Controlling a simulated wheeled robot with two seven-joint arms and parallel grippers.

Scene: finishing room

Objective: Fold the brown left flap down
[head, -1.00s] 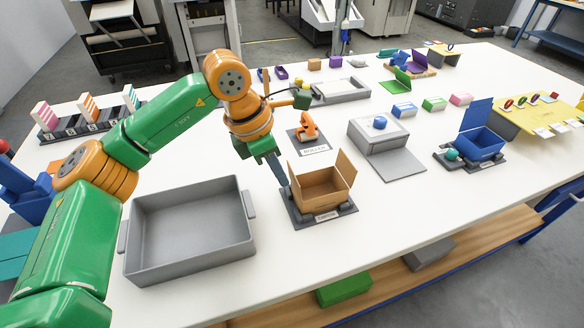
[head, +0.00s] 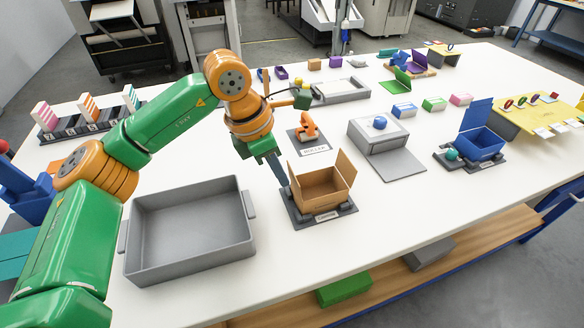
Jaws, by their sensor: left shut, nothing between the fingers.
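The small brown box (head: 322,194) stands on a dark base plate near the middle of the table, with its top open. Its right flap (head: 346,168) stands up, leaning outward. The left flap (head: 293,187) shows as a narrow brown strip at the box's left edge, beside my gripper; its exact angle is hard to tell. My left gripper (head: 283,182) points down at the left side of the box, its grey fingers shut and empty. The fingertips are close to the left flap; I cannot tell whether they touch it. My right gripper is not in view.
A grey tray (head: 190,269) lies left of the box. An orange roller (head: 308,129) stands behind it, and a grey block with a blue knob (head: 377,138) is at right. A blue box (head: 481,147) stands further right. The table front right of the brown box is clear.

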